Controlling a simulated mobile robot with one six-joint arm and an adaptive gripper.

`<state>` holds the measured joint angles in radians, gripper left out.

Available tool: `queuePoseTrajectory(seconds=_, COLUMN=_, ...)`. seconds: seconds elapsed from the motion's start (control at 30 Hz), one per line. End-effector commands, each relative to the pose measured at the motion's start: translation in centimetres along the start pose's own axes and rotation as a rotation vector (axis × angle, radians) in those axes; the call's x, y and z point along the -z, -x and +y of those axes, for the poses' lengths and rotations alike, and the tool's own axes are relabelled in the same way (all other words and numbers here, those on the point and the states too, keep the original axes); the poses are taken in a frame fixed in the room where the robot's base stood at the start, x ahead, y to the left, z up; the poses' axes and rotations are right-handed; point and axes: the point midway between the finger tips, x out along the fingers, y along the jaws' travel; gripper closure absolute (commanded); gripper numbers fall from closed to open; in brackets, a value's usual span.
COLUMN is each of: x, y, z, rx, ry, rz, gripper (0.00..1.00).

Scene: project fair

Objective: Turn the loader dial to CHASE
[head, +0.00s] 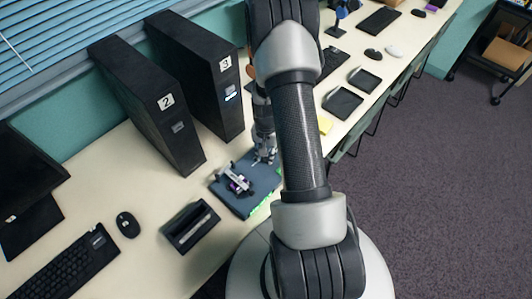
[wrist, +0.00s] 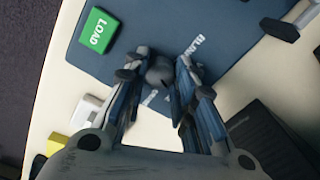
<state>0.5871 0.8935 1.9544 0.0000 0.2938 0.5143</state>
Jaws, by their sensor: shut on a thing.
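The loader is a flat dark blue board (head: 262,180) on the table in the head view, and it fills much of the wrist view (wrist: 225,30). Its dial is a small grey knob (wrist: 160,72) between my fingertips. White lettering that seems to read BLINK lies right of the dial; another label below it is partly hidden by my fingers. I cannot make out CHASE or where the dial points. A green LOAD block (wrist: 98,31) sits at the board's upper left edge. My gripper (wrist: 163,68) is shut on the dial; in the head view (head: 265,158) it reaches down to the board's far side.
Black towers marked 2 (head: 165,115) and 3 (head: 215,80) stand close behind. A black open tray (head: 190,225) lies left of the board. A yellow block (head: 325,124) lies to the right, partly behind my arm.

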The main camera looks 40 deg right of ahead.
Motion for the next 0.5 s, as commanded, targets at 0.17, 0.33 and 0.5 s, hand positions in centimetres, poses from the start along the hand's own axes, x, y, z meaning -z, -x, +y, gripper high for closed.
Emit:
queuePoseTrajectory(seconds=0.17, x=0.05, y=0.03, z=-0.03, rx=0.001, ry=0.001, rz=0.001, gripper=0.99)
queuePoseTrajectory(seconds=0.33, x=0.04, y=0.03, z=-0.02, rx=0.001, ry=0.001, rz=0.001, gripper=0.67)
queuePoseTrajectory(seconds=0.5, x=0.02, y=0.02, z=-0.01, rx=0.0, ry=0.001, rz=0.001, gripper=0.55)
